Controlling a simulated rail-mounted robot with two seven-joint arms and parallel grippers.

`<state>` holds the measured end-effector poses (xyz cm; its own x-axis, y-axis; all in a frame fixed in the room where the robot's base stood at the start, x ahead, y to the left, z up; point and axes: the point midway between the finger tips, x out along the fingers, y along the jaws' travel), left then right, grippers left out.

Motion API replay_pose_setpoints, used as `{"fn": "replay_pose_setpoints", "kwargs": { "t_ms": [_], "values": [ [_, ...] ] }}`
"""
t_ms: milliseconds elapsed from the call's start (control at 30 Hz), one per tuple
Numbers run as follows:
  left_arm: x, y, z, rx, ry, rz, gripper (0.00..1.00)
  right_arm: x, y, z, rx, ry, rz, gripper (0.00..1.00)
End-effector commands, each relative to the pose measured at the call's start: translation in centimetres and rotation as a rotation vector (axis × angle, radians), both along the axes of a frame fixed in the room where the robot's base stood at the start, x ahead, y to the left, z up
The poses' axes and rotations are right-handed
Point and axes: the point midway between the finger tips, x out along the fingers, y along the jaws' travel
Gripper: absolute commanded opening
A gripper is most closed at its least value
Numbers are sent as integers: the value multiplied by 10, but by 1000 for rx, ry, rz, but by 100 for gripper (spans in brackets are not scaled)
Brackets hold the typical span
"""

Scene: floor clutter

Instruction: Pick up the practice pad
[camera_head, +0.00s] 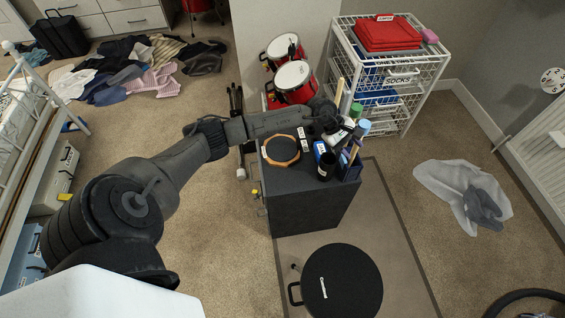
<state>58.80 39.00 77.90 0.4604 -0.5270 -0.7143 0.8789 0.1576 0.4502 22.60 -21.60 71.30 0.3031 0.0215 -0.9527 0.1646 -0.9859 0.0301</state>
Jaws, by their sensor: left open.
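The practice pad (281,150) appears to be the dark octagonal pad with a light wooden rim. It lies flat on the left part of the top of a small dark cabinet (310,205). My left arm reaches in from the left and passes just behind the pad. My left gripper (326,122) is open, to the right of and behind the pad, above the cluttered back of the cabinet top. Its fingers are small and dark, hard to separate from the items around them. The pad is apart from the gripper. My right gripper is out of view.
Bottles and a dark holder (350,168) crowd the cabinet top's right side. Red drums (294,80) and a white wire basket rack (405,98) stand behind. A round black case (342,287) is in front. Clothes (125,68) and a translucent bag (445,178) lie on the carpet.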

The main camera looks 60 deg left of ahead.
Motion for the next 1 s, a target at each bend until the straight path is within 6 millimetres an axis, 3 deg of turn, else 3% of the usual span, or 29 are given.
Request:
{"fn": "replay_pose_setpoints", "kwargs": {
  "t_ms": [33, 200, 300, 400, 600, 1000],
  "values": [
    [-1, 32, -24, 120, 33, -38, 44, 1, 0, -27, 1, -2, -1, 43],
    [-21, 122, -47, 424, 194, -152, 44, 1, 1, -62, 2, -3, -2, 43],
    [-36, 162, -49, 534, 288, -193, 44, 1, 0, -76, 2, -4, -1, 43],
    [-49, 189, -48, 598, 363, -218, 44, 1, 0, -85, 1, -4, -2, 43],
    [-61, 210, -61, 643, 433, -239, 44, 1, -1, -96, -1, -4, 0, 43],
    [-61, 211, -120, 646, 434, -240, 44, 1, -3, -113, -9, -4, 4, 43]
  ]
}}
